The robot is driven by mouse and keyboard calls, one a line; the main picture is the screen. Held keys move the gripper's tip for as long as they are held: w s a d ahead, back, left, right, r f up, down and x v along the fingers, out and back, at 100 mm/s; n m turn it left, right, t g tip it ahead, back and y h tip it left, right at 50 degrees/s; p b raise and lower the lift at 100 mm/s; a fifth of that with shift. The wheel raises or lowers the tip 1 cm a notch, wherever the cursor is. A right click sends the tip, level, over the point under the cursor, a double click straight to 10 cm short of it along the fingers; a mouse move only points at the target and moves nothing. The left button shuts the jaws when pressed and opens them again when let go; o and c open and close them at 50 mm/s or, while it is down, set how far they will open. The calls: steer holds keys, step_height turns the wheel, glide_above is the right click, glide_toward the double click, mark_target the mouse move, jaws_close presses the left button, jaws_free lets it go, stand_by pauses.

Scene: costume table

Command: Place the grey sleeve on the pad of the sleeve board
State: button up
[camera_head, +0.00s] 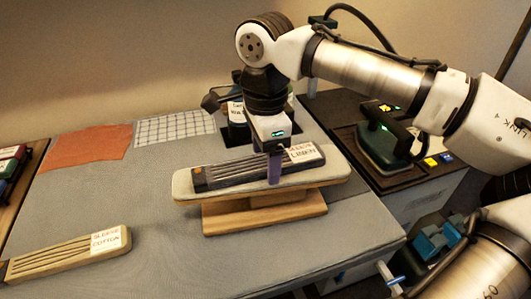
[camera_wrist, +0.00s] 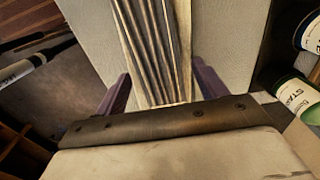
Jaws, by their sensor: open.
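The grey sleeve (camera_head: 240,172) is a long, dark, pleated strip with a white "LINEN" tag at its right end. It lies flat along the pale pad (camera_head: 330,175) of the sleeve board (camera_head: 265,213), which has a wooden base. My gripper (camera_head: 275,166) is over the sleeve's right part, pointing down, its purple fingers low at the pad. In the wrist view, the gripper (camera_wrist: 160,95) is open with one finger on each side of the pleated sleeve (camera_wrist: 152,45). Whether the fingers touch the sleeve or pad cannot be told. Part of the sleeve is hidden behind the gripper.
A cream sleeve (camera_head: 70,252) tagged "COTTON" lies front left. An orange cloth (camera_head: 90,157) and a checked cloth (camera_head: 175,127) lie at the back. Dark bottles (camera_head: 237,125) stand behind the board. A green iron (camera_head: 385,145) sits on the right. The table's front middle is clear.

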mark_target(266, 161)
step_height(266, 161, up, 12)
steer(key=shift+r+b, duration=0.15)
steer(key=shift+b, duration=0.15)
steer(key=shift+d, duration=0.1)
stand_by(0.3)
